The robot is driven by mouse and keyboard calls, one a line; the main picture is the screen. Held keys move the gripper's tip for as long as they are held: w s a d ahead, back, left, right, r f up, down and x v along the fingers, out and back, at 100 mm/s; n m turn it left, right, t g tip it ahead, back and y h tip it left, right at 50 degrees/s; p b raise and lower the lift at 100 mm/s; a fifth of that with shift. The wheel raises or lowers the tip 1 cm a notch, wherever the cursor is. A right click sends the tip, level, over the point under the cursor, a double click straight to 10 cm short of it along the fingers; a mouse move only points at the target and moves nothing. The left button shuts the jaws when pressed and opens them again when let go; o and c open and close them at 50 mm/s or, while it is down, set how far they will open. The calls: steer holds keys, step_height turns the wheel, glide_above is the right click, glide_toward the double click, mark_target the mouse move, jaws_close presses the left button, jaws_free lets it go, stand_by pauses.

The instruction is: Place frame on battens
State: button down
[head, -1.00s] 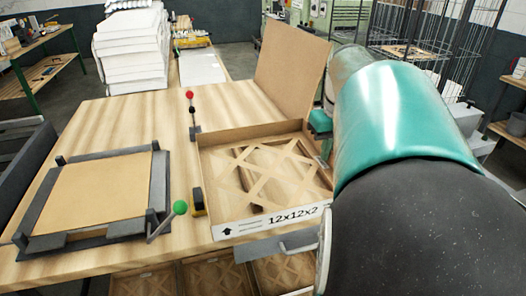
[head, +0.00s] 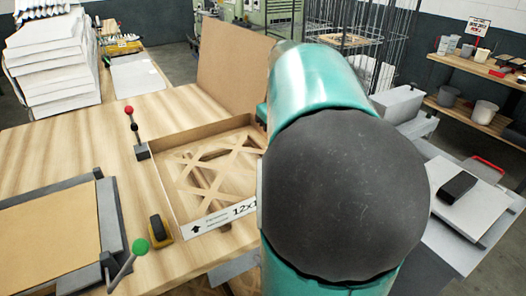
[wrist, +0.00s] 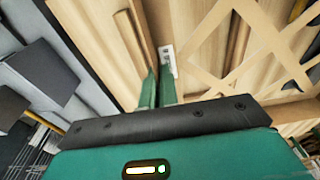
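A pale lattice frame (head: 215,170) shows inside the open cardboard box (head: 165,195) marked 12x1… on the wooden table; my arm covers the box's right side. In the wrist view the lattice (wrist: 268,45) crosses the upper right. My gripper (wrist: 158,78) has two green fingers close together with a narrow gap, beside a white piece (wrist: 168,60). A brown strip (wrist: 128,35) runs up from near the left finger; I cannot tell whether it is a box wall or a batten. What lies between the fingertips is unclear. My arm hides the gripper in the head view.
The box's raised lid (head: 232,65) stands behind it. A grey fixture (head: 112,220) holding a brown sheet (head: 45,240) is at the left. A red-knobbed lever (head: 130,112), green-knobbed lever (head: 140,247) and yellow-black block (head: 160,229) stand nearby. Bare tabletop (head: 70,150) lies behind the fixture.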

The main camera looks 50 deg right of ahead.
steer(key=shift+w+d+f, duration=0.4)
steer(key=shift+d+f, duration=1.2)
steer(key=shift+f, duration=0.3)
steer(key=shift+w+d+f, duration=0.35)
steer(key=shift+d+f, duration=1.25)
steer(key=shift+f, duration=0.25)
steer(key=shift+w+d+f, duration=0.4)
steer(key=shift+d+f, duration=1.2)
steer(key=shift+f, duration=0.4)
steer(key=c, duration=1.7)
jaws_free()
